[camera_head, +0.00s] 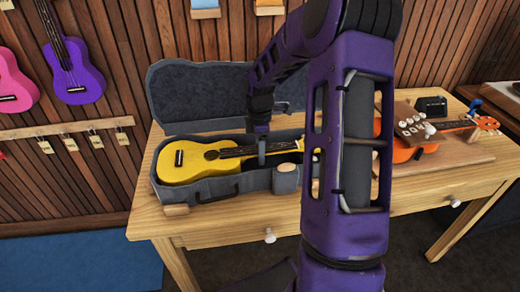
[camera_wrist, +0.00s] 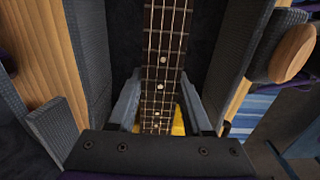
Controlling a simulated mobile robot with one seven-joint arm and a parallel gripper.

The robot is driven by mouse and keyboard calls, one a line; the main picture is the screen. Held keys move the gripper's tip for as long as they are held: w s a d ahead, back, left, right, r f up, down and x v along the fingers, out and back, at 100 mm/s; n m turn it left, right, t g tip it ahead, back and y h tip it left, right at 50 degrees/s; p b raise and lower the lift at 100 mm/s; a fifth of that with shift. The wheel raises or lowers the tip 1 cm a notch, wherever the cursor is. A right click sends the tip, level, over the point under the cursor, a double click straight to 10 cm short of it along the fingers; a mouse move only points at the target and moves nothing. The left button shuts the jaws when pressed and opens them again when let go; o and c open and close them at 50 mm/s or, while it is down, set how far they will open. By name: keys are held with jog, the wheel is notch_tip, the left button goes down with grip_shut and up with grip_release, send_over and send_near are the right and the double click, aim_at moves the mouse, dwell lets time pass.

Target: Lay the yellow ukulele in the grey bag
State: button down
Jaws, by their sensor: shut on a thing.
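The yellow ukulele (camera_head: 188,163) lies in the open grey bag (camera_head: 203,95), its body at the left end and its neck running right. The bag's lid stands up behind it. My gripper (camera_head: 262,150) is over the bag, shut on the ukulele's neck. In the wrist view the dark fretboard (camera_wrist: 166,50) runs between the two fingers of my gripper (camera_wrist: 158,108), with the bag's grey walls (camera_wrist: 88,65) on both sides. A bit of yellow body shows below. My arm hides the ukulele's head and the bag's right end in the head view.
The bag lies on a wooden table (camera_head: 250,220). An orange ukulele (camera_head: 402,153) rests on a wooden stand to the right, partly behind my arm, with a small black box (camera_head: 431,106) behind it. A purple ukulele (camera_head: 75,72) hangs on the wall at left.

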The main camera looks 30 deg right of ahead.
jog(key=shift+f, duration=0.15)
jog(key=shift+c, duration=1.2)
grip_release()
jog(key=shift+r+p, duration=1)
jog(key=shift+r, duration=0.05)
jog(key=shift+r+p, duration=1.05)
jog(key=shift+r, duration=0.2)
notch_tip(320, 180, up, 17)
jog(key=p, duration=0.2)
jog(key=shift+r, duration=0.15)
